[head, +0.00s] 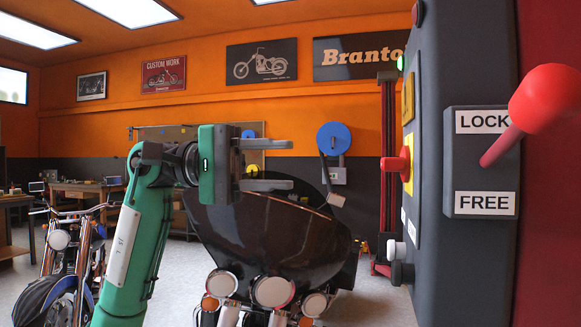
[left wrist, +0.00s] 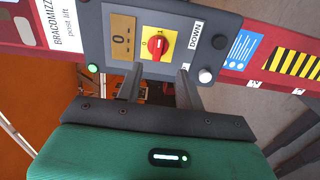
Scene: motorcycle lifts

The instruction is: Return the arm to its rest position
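My left arm is green and rises from the bottom left of the head view. Its left gripper (head: 268,165) points to the right, with its two grey fingers apart and nothing between them. In the left wrist view the left gripper (left wrist: 158,88) also shows open and empty, facing the lift's control box (left wrist: 120,65). A gap is visible between the fingers and the box in the head view. My right gripper is in neither view.
The grey control box (head: 435,140) stands close at the right, with a red-knobbed lever (head: 545,98) between LOCK and FREE labels and a red rotary switch (head: 396,164). A dark motorcycle (head: 270,240) stands behind my gripper; another motorcycle (head: 75,255) stands at left.

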